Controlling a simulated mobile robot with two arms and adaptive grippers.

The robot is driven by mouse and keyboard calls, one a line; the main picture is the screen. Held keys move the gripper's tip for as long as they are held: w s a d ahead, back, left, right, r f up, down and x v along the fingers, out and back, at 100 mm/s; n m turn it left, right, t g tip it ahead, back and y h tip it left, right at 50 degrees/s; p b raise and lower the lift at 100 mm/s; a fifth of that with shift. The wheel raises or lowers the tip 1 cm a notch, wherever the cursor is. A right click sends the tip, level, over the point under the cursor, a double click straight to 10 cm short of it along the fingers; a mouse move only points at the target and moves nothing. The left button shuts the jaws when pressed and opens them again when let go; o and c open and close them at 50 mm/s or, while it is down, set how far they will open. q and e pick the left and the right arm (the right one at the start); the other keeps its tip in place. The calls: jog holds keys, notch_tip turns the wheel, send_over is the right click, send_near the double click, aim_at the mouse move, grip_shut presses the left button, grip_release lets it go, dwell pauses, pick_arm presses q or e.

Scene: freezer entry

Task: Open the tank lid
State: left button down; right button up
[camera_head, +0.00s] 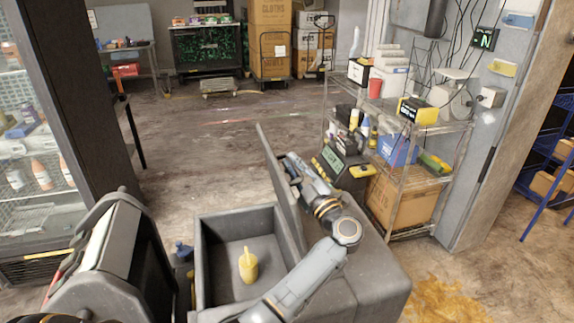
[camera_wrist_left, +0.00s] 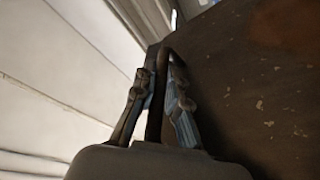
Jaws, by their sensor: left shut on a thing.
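The grey tank (camera_head: 229,216) stands at the bottom middle of the head view with its top uncovered. Its grey lid (camera_head: 272,165) stands steeply up along the tank's right side. My left arm reaches over the tank's right part, and my left gripper (camera_head: 289,164) is at the lid's upper right side. In the left wrist view, the fingers of my left gripper (camera_wrist_left: 156,100) are shut on both sides of a dark, thin edge (camera_wrist_left: 156,92), which appears to be part of the lid. The exact contact is partly hidden in the head view. My right gripper is out of view.
A yellow object (camera_head: 248,267) is inside the tank. A wire shelf (camera_head: 432,128) with boxes and bottles stands close on the right. A dark post (camera_head: 72,90) and glass-front cooler are on the left. The floor (camera_head: 200,165) beyond the tank is mostly clear.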

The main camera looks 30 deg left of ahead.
pick_arm(q)
jog(key=w+d+m, duration=0.1)
jog(key=w+d+m+t, duration=0.1)
jog(key=w+d+m, duration=0.1)
jog(key=w, duration=0.1)
jog(key=shift+w+d+f+t, duration=0.1)
jog(key=shift+d+f+t, duration=0.2)
jog(key=shift+d, duration=0.05)
jog(key=c, duration=1.7)
grip_release()
jog(key=shift+o, duration=0.2)
jog(key=v, duration=0.7)
jog(key=shift+d, duration=0.3)
jog(key=shift+f, duration=0.1)
